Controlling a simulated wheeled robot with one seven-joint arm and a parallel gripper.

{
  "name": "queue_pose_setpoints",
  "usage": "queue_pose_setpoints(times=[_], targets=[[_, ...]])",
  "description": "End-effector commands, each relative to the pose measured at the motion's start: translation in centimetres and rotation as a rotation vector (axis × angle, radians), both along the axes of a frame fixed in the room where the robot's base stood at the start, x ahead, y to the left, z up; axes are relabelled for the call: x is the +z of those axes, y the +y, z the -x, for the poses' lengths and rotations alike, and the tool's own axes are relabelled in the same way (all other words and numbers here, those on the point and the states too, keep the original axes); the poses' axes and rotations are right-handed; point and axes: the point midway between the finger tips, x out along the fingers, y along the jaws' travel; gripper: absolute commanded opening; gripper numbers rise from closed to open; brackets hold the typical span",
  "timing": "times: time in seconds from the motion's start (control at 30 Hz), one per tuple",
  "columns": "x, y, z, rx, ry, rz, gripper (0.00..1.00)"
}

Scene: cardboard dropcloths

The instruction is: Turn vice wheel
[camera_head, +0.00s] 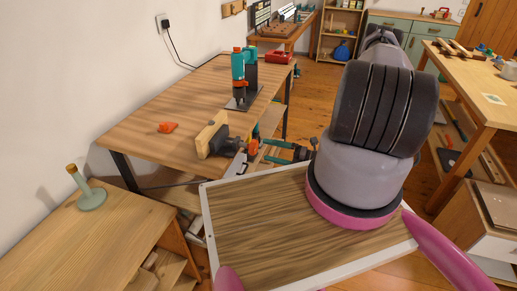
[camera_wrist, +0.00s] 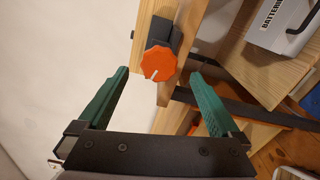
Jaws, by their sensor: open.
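The vice is at the front edge of the workbench, with a pale wooden jaw (camera_head: 211,136) and a dark body. Its orange many-sided wheel (camera_wrist: 160,63) with a white mark faces the wrist camera. The wheel shows small at the right of the vice in the head view (camera_head: 253,147). My gripper (camera_wrist: 158,74) has green fingers spread wide, one on each side of the wheel in the wrist view. Gaps show on both sides, and neither finger appears to touch it. The fingertips are near the wheel; exact depth is hard to tell. My arm hides part of the head view.
A teal drill press (camera_head: 240,78) and a loose orange object (camera_head: 168,127) are on the workbench (camera_head: 150,145). A grey box (camera_wrist: 283,22) lies on a shelf at the wrist view's upper right.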

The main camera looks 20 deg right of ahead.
Motion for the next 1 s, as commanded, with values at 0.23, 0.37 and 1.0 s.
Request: queue_pose_setpoints(times=[0.23, 0.37, 1.0], targets=[[0.0, -2.8, 2.0, -0.001, 0.000, 0.001, 0.99], [0.0, -3.2, 2.4, 0.000, -0.001, -0.001, 0.99], [2.7, -3.5, 1.3, 0.090, -0.089, 0.076, 0.99]])
